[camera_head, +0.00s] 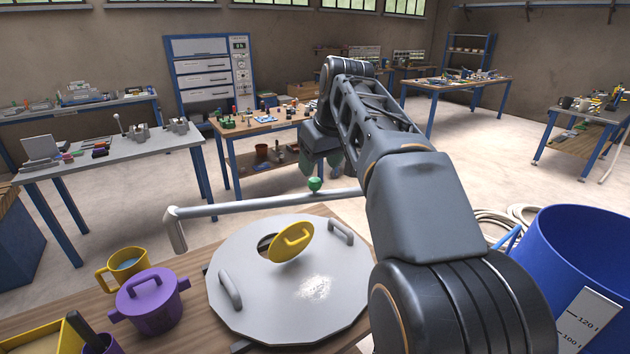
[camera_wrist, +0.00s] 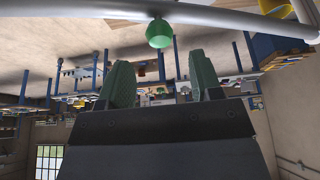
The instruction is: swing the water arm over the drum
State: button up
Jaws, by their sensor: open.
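The water arm (camera_head: 260,202) is a grey pipe running behind the round grey lid (camera_head: 250,315). Its bent-down spout end is at the left, beyond the lid's upper left edge in the picture. A green knob (camera_head: 315,184) sits on the pipe; it also shows in the wrist view (camera_wrist: 159,34). My gripper (camera_head: 325,165) is open, with its green fingers just behind the knob in the head view. In the wrist view the gripper (camera_wrist: 162,82) has its fingers apart, with the knob above the gap and not between them. The pipe's right end is hidden by my arm.
A yellow cover (camera_head: 292,242) tilts over a dark opening in the lid, near white powder. A purple pot (camera_head: 150,305) and yellow mug (camera_head: 124,268) stand left. A blue drum (camera_head: 585,245) with a scale is at right. Benches stand behind.

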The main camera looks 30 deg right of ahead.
aim_at(315, 178)
jog(key=shift+x, duration=2.75)
grip_shut()
